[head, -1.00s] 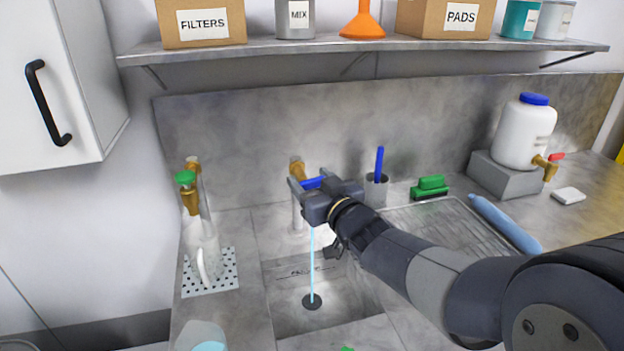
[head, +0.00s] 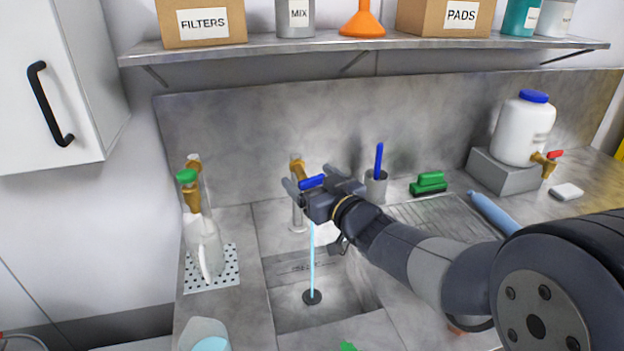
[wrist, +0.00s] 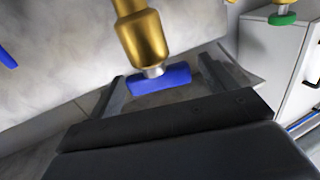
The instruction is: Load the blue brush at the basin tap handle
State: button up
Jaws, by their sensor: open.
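The basin tap (head: 297,168) is brass with a blue lever handle (head: 313,182), and a thin stream of water (head: 312,255) falls from it into the basin (head: 345,290). My gripper (head: 311,184) is open at the tap. In the wrist view the blue handle (wrist: 162,79) lies between the spread fingers, with gaps on both sides. A blue stick-like handle, which looks like the blue brush (head: 379,158), stands upright in a grey cup (head: 376,188) right of my gripper. Its lower end is hidden in the cup.
A green brush (head: 429,183) and a blue cylindrical item (head: 492,213) lie to the right by the ribbed drainboard. A shelf (head: 350,48) runs overhead.

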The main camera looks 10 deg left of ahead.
jog(key=v, duration=1.1)
jog(key=shift+b, duration=0.4)
jog(key=shift+w+a, duration=0.1)
jog(key=shift+a, duration=0.05)
jog(key=p+x, duration=0.1)
jog(key=x, duration=0.9)
jog(key=shift+w+a, duration=0.2)
jog(key=shift+w+a+f+b, duration=0.1)
jog(key=shift+f+b, duration=0.05)
jog(key=shift+b, duration=0.25)
jog(key=shift+t+h, duration=0.3)
jog(key=shift+r+p, duration=0.25)
jog(key=shift+p, duration=0.05)
